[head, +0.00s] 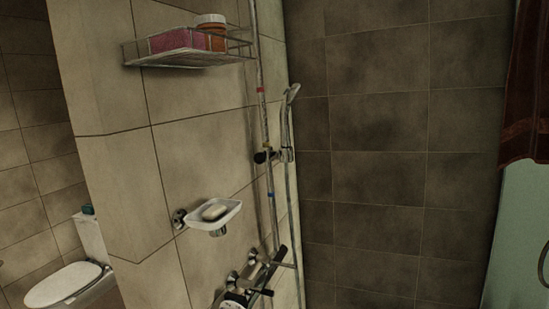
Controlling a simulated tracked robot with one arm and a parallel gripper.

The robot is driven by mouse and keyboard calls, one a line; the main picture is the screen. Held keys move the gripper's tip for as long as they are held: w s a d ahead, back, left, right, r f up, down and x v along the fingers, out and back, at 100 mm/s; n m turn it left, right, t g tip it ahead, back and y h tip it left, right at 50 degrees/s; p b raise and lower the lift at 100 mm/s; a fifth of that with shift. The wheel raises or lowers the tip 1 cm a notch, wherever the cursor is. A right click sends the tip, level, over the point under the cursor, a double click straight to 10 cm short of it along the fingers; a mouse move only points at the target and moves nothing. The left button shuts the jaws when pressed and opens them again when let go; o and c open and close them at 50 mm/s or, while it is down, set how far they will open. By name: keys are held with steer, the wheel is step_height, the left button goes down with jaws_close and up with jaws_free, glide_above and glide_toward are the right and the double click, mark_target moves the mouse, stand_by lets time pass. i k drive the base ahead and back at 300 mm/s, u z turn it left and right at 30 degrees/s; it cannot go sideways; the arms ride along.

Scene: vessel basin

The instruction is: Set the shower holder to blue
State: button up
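The shower holder (264,156) is a small clamp with a dark knob on the vertical shower rail (267,172), right of centre. It holds the chrome hand shower (286,122), which stands upright with its head at the top. The rail bears a red mark (261,90) high up, a yellow mark (265,148) and a blue mark (270,195) lower down. The holder sits at about the yellow mark, just under it, above the blue one. My gripper is not in view.
A wire shelf (185,62) with a pink box and a jar juts out upper left. A soap dish (213,216) with soap is left of the rail. A mixer tap (255,275) is below. A toilet (70,285) is far left, a dark red curtain (527,90) right.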

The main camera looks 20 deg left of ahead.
mark_target(285, 156)
steer(key=k, duration=0.6)
steer(key=u, duration=0.25)
steer(key=i, duration=1.65)
steer(key=z, duration=0.35)
